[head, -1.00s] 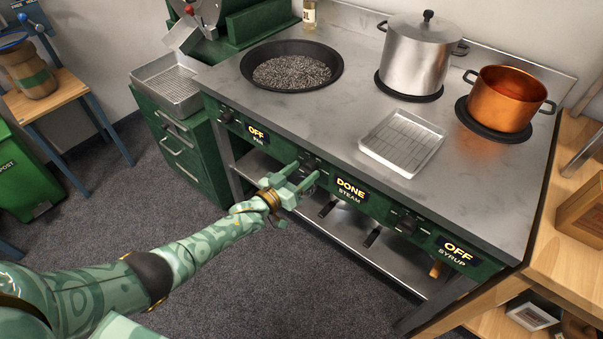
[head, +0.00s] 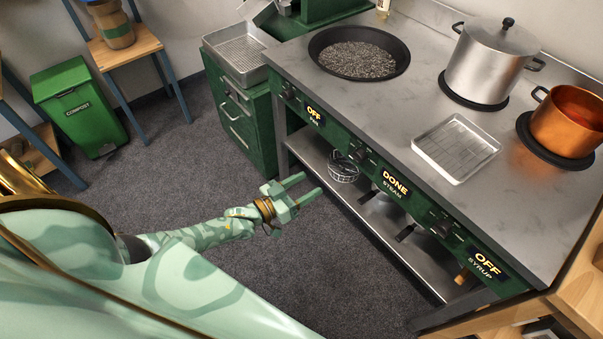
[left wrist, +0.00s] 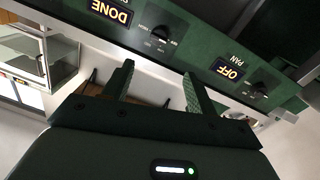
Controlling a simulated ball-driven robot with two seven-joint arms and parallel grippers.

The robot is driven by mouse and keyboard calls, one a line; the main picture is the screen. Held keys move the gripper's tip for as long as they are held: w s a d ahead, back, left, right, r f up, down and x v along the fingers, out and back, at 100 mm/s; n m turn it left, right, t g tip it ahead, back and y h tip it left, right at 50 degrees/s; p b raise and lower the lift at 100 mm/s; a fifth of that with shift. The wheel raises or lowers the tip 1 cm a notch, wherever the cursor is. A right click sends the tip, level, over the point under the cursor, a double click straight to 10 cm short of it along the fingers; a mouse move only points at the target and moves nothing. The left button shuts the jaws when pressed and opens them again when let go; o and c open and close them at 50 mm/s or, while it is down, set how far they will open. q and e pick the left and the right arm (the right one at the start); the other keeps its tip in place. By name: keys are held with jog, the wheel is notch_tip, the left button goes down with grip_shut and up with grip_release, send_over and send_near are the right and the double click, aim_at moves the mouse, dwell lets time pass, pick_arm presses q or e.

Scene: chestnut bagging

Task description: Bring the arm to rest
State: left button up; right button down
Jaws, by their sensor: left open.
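My left arm (head: 205,232), pale green with a darker pattern, comes in from the left in the head view. Its gripper (head: 298,190) is open and empty, in free air over the carpet and apart from the stove front. In the left wrist view the two fingers (left wrist: 158,88) stand apart with nothing between them, facing the green control panel (left wrist: 195,55). My right gripper does not show.
The stove's counter carries a black pan (head: 358,52), a steel pot (head: 490,62), a copper pot (head: 570,122) and a tray with a rack (head: 456,148). The shelf below (head: 375,215) holds a wire basket (head: 343,167). A green compost bin (head: 80,110) stands left. Carpet (head: 170,180) is clear between.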

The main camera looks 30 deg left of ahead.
pick_arm(q)
jog(key=shift+s+a, duration=0.15)
jog(key=shift+s, duration=0.15)
jog(key=shift+f, duration=0.1)
jog(key=s+a+f+m+g+y, duration=0.1)
jog(key=s+a+f+g+y, duration=0.25)
jog(key=s+f, duration=0.6)
jog(key=s+a+f+m+g+y, duration=0.1)
jog(key=s+a+f+g+y, duration=0.35)
jog(key=f, duration=0.75)
jog(key=s+d+f+g, duration=0.2)
jog(key=s, duration=0.8)
jog(key=s+d+f+g, duration=0.3)
jog(key=s, duration=0.8)
jog(key=s+d+f+g, duration=0.2)
jog(key=s+d+g, duration=0.1)
jog(key=s, duration=0.8)
jog(key=shift+s+f+n+h, duration=0.2)
jog(key=shift+s+n+h, duration=0.05)
jog(key=shift+n+h, duration=0.05)
